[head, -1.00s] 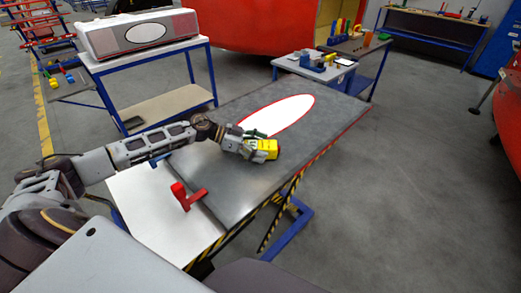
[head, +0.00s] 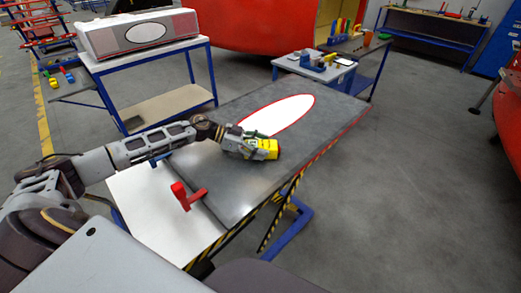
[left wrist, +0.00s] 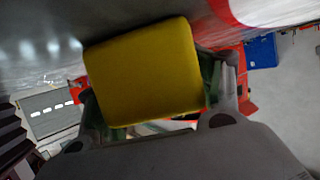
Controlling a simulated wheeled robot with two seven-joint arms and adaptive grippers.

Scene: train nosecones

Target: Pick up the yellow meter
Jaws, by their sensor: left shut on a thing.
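The yellow meter (head: 267,149) is at the end of my left gripper (head: 254,147), over the grey tabletop (head: 232,190) in the head view. In the left wrist view the meter (left wrist: 145,72) fills the middle as a yellow block between the fingers. My left gripper is shut on it. I cannot tell whether the meter touches the tabletop. My right gripper is not in view.
A white oval with a red edge (head: 283,114) lies on the tabletop behind the gripper. A red clamp (head: 186,196) stands at the near left edge. A side table with tools (head: 314,68) is beyond the far end. Open floor lies to the right.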

